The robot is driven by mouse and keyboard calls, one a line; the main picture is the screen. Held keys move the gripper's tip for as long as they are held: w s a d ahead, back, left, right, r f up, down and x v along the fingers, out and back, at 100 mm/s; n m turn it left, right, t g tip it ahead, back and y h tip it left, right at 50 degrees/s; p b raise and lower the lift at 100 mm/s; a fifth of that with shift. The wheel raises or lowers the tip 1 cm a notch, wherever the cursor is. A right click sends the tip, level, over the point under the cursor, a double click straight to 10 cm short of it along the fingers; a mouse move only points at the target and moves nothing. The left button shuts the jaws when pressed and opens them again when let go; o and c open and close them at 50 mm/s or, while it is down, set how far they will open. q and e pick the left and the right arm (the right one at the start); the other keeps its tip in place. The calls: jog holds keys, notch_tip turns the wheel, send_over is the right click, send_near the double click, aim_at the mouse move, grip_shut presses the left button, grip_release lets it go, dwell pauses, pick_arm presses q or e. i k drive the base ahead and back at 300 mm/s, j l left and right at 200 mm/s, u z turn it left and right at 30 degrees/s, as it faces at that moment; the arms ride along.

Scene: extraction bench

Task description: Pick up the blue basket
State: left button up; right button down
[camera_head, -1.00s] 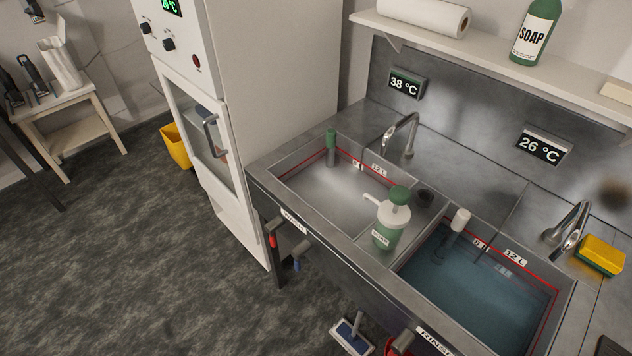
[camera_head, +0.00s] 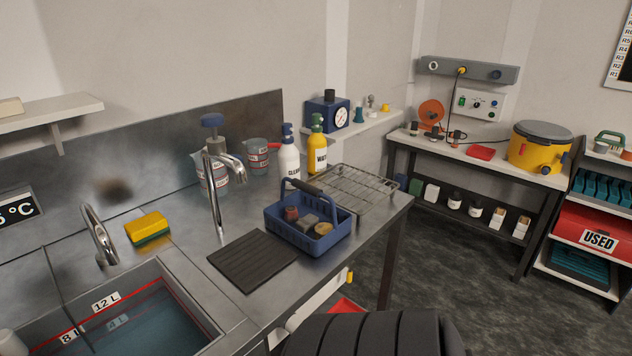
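Neither of my grippers shows. A dark ribbed shape at the bottom edge looks like part of my own arm, below and in front of the basket.
A black ribbed mat (camera_head: 252,261) lies left of the basket, and a wire rack (camera_head: 362,184) behind it. A yellow bottle (camera_head: 317,150), a white bottle (camera_head: 289,157) and a tall tap (camera_head: 213,195) stand nearby. The water-filled sink (camera_head: 150,320) is at lower left.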

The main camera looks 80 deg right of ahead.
aim_at(307, 199)
jog(key=z, duration=1)
jog(key=k+j+z, duration=0.1)
jog(key=z, duration=1.35)
jog(key=u, duration=0.4)
jog(key=k+u, duration=0.1)
jog(key=u, duration=0.35)
jog(key=j+u, duration=0.1)
jog(key=u, duration=0.3)
jog(key=k+u, duration=0.1)
jog(key=u, duration=0.3)
jog(key=j+u, duration=0.1)
jog(key=u, duration=0.35)
jog(key=j+u, duration=0.1)
jog(key=u, duration=0.3)
jog(key=k+l+z, duration=0.15)
jog(key=l, duration=0.45)
jog(key=l+z, duration=0.1)
jog(key=l, duration=0.45)
jog(key=k+l+z, duration=0.15)
jog(key=l, duration=0.45)
